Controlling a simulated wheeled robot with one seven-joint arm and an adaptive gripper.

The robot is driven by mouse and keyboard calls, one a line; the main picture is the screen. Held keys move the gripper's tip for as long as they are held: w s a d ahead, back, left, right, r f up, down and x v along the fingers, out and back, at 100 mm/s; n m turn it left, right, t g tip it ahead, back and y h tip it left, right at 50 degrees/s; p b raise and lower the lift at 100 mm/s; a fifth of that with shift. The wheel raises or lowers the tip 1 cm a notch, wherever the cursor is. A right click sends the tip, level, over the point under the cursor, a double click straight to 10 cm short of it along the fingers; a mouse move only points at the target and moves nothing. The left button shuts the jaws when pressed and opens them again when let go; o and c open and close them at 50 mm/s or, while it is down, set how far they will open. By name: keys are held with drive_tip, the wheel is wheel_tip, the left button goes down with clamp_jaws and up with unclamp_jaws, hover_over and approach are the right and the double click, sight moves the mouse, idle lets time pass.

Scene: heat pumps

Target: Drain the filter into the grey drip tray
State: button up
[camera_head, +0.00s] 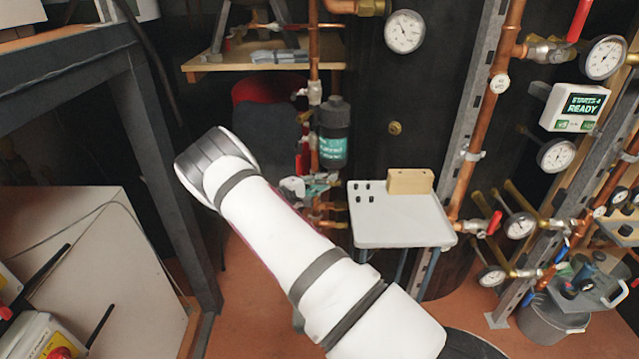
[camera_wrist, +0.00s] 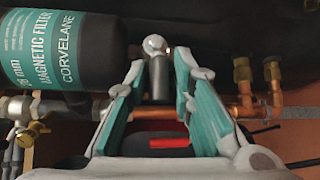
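The magnetic filter (camera_head: 333,132) is a black canister with a teal label, upright on the copper pipework. Its lettered side fills the upper left of the wrist view (camera_wrist: 70,50). My gripper (camera_wrist: 159,66) has teal-padded fingers on both sides of a dark grey cylindrical fitting (camera_wrist: 158,82) with a shiny round end. Narrow gaps seem to show beside it; contact is unclear. In the head view my gripper (camera_head: 292,187) is small and partly hidden beside the pipes below the filter. A light grey tray-like surface (camera_head: 400,237) stands to the right; I cannot tell whether it is the drip tray.
A wooden block (camera_head: 410,181) and several small black pieces lie on the light grey surface. Copper pipes, gauges (camera_head: 404,32) and valves crowd the right. A grey bucket (camera_head: 552,325) stands at lower right. A dark metal frame (camera_head: 150,150) stands left of my arm.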

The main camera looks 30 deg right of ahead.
drive_tip(key=shift+d, duration=0.1)
clamp_jaws()
drive_tip(key=shift+f, duration=0.15)
drive_tip(key=n+h+b, duration=0.1)
drive_tip(key=b, duration=0.1)
drive_tip(key=f+n+h+b, duration=0.1)
drive_tip(key=b, duration=0.1)
drive_tip(key=shift+f, duration=0.25)
drive_tip(key=shift+s+d+f+n+t+h+b, duration=0.45)
drive_tip(key=shift+n+t+b, duration=0.5)
drive_tip(key=shift+n+t, duration=1.65)
drive_tip(key=shift+s+d+f+n+t+h+b, duration=0.25)
drive_tip(key=shift+d+f+n+t+h+b, duration=0.5)
drive_tip(key=shift+n+t, duration=1.85)
drive_tip(key=shift+s+d+f+n+t+h+b, duration=0.3)
drive_tip(key=shift+n+t+b, duration=0.95)
drive_tip(key=shift+n, duration=2.45)
drive_tip(key=shift+s+d+r+t, duration=0.1)
drive_tip(key=shift+t, duration=0.25)
